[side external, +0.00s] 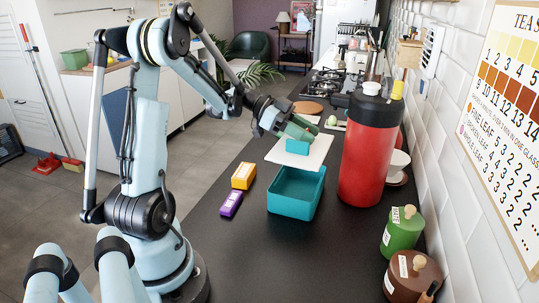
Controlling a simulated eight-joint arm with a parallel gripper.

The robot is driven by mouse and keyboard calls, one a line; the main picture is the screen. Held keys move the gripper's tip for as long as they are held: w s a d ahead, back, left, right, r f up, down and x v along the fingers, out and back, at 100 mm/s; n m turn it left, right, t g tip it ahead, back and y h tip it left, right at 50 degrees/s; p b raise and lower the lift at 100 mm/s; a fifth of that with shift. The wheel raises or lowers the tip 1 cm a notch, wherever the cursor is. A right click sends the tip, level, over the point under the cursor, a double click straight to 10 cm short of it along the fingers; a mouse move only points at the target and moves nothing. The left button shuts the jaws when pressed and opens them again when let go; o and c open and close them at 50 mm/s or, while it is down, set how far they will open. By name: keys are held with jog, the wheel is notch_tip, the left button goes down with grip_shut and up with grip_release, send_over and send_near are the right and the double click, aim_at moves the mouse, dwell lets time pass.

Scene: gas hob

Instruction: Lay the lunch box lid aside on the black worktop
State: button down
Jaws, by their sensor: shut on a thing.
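The lunch box (289,209) is a teal open-topped box standing on the black worktop (285,262); its inside shows and looks empty. The lid (315,154) appears as a flat white panel with a teal grip block on top, behind the box in the picture. My gripper (295,137) is shut on this teal block from above. The lid looks about level and clear of the box opening. I cannot tell whether its underside touches the worktop or hangs a little above it.
A tall red flask (366,160) stands close right of the lid and box. Orange (243,176) and purple (231,204) blocks lie left of the box. Green (401,235) and brown (412,279) jars stand front right. The hob (335,80) is behind. The front worktop is clear.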

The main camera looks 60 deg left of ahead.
notch_tip(320, 180, down, 9)
jog(key=shift+r, duration=0.1)
dwell(0.4)
jog(key=c, duration=0.7)
grip_release()
jog(key=shift+c, duration=0.2)
